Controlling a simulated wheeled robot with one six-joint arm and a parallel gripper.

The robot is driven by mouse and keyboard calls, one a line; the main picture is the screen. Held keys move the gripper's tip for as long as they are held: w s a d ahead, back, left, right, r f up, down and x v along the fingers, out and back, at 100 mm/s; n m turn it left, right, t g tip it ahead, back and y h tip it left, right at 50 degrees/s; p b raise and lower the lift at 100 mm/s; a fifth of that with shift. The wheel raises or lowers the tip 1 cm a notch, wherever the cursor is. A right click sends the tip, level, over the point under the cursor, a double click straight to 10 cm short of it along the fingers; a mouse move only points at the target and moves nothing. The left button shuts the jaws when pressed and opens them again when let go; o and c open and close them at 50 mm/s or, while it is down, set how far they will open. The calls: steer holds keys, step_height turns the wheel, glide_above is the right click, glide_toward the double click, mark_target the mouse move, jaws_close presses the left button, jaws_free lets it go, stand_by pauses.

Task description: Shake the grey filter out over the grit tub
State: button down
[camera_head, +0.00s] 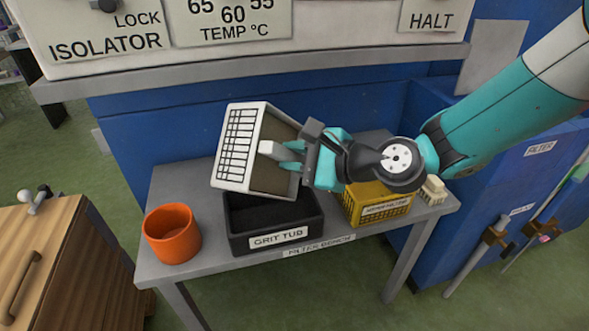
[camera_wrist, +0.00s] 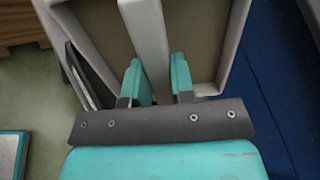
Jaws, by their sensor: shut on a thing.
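The grey filter (camera_head: 238,150) is a pale box-shaped frame with a dark slotted grille on one face and a brownish inside on the other. My gripper (camera_head: 280,151) is shut on its pale bar. In the wrist view the two teal fingers (camera_wrist: 156,82) close on the bar of the filter (camera_wrist: 146,30). The filter is tilted and held above the grit tub (camera_head: 279,237), a black open box labelled GRIT TUB on the bench. The filter hides the tub's back part. I see no grit falling, and the tub's inside looks dark.
The grey filter bench (camera_head: 225,263) also bears an orange pot (camera_head: 172,233) left of the tub, and a yellow crate (camera_head: 379,207) and a small cream object (camera_head: 433,190) to the right. A control panel (camera_head: 350,45) overhangs behind. A wooden cabinet (camera_head: 60,260) stands at left.

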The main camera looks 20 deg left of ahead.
steer(key=shift+d+f+y+b, duration=0.15)
steer(key=shift+f+y+b, duration=0.4)
steer(key=shift+b, duration=1.5)
step_height(320, 180, down, 2)
steer(key=y+b, duration=0.1)
steer(key=b, duration=0.4)
steer(key=t+y+b, duration=0.1)
steer(key=y+b, duration=0.1)
steer(key=b, duration=0.3)
steer(key=y+b, duration=0.2)
steer(key=b, duration=0.3)
steer(key=shift+f, duration=0.25)
steer(key=b, duration=0.2)
steer(key=shift+f+y+b, duration=0.1)
steer(key=shift+y+b, duration=0.15)
steer(key=shift+b, duration=0.05)
steer(key=shift+t+y+b, duration=0.3)
steer(key=shift+b, duration=0.6)
steer(key=shift+s, duration=0.1)
